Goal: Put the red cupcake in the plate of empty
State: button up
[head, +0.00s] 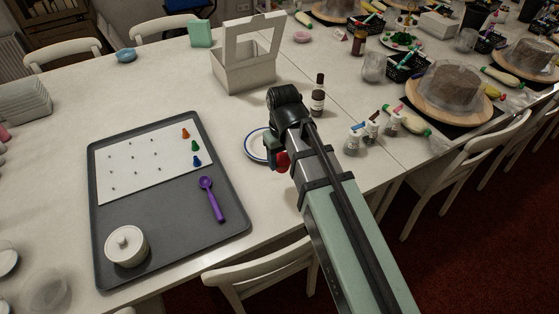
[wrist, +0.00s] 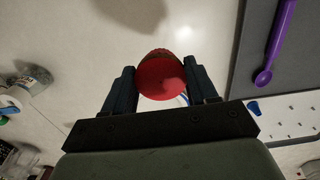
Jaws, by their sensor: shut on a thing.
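My gripper (wrist: 162,82) is shut on the red cupcake (wrist: 161,78), which sits between the two fingers in the wrist view. In the head view the red cupcake (head: 282,161) shows as a small red patch at the gripper's end. The plate (head: 254,146), white with a blue rim, lies on the table just left of and partly behind my gripper in the head view. Its visible part looks empty; the rest is hidden by the gripper. In the wrist view only a small bit of blue and white shows behind the cupcake. I cannot tell the cupcake's exact height above the plate.
A grey tray (head: 222,211) with a white sheet, coloured pawns, a purple scoop (head: 212,199) and a lidded pot (head: 127,246) lies left. A dark bottle (head: 318,97) and small jars (head: 355,139) stand right. A white carrier box (head: 246,72) stands behind.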

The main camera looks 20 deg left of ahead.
jog(key=w+a+r+n, duration=0.1)
jog(key=w+a, duration=0.4)
jog(key=w, duration=0.3)
jog(key=w+a+r, duration=0.1)
jog(key=w+a, duration=0.4)
jog(key=w, duration=0.3)
jog(key=shift+n, duration=0.6)
jog(key=shift+s+f, duration=0.15)
jog(key=shift+f, duration=2.5)
jog(key=shift+s+f, duration=0.1)
jog(key=shift+f, duration=2.55)
jog(key=shift+f, duration=0.15)
jog(key=o, duration=1.1)
jog(key=shift+c, duration=0.2)
notch_tip(320, 180, up, 12)
jog(key=shift+r, duration=0.2)
jog(key=shift+w+d, duration=0.1)
